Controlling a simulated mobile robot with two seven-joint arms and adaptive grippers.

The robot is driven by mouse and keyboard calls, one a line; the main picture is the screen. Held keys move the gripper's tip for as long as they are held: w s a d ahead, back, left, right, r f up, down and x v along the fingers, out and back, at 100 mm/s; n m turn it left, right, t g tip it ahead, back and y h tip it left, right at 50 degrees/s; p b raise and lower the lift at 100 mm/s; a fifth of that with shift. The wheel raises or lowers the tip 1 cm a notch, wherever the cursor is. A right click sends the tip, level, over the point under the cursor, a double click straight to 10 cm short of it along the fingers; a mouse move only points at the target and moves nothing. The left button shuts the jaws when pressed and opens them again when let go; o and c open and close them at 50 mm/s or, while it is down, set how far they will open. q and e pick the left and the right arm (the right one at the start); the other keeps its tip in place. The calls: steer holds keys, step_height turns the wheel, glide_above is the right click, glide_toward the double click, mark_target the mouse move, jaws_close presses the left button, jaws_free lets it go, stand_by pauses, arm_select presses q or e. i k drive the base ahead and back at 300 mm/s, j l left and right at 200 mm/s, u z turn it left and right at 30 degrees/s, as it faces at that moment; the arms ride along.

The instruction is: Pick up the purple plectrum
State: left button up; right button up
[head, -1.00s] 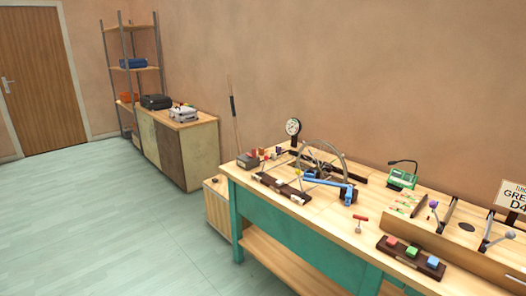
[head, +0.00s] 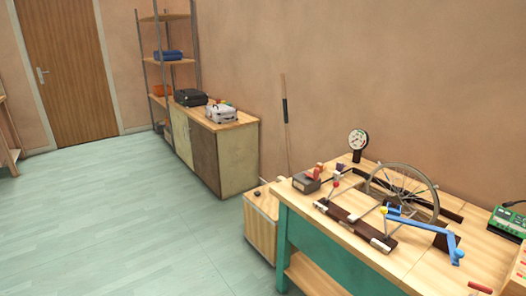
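I cannot make out a purple plectrum anywhere in the head view. The workbench (head: 410,262) stands at the lower right, with a wooden top and a teal frame. Small red and pale pieces (head: 317,170) sit by a dark box (head: 306,182) at the bench's left end, too small to identify. Neither of my grippers is in view.
A spoked wheel (head: 402,190), blue crank (head: 425,232) and round dial gauge (head: 358,141) stand on the bench. The floor (head: 120,230) at left is open.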

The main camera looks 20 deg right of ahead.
mark_target(340, 165)
steer(key=i+j, duration=0.1)
steer(key=i, duration=0.35)
steer(key=i+z, duration=0.15)
steer(key=i, duration=0.3)
steer(key=i+j, duration=0.2)
steer(key=i, duration=0.25)
steer(key=i+j+z, duration=0.1)
steer(key=i+z, duration=0.15)
steer(key=z, duration=0.2)
steer(key=i+j+z, duration=0.15)
steer(key=z, duration=0.3)
steer(key=i+j+z, duration=0.25)
steer(key=z, duration=0.25)
steer(key=i+j+z, duration=0.15)
steer(key=j+z, duration=0.3)
steer(key=i+j+z, duration=0.1)
steer(key=j+z, duration=0.15)
steer(key=z, duration=0.2)
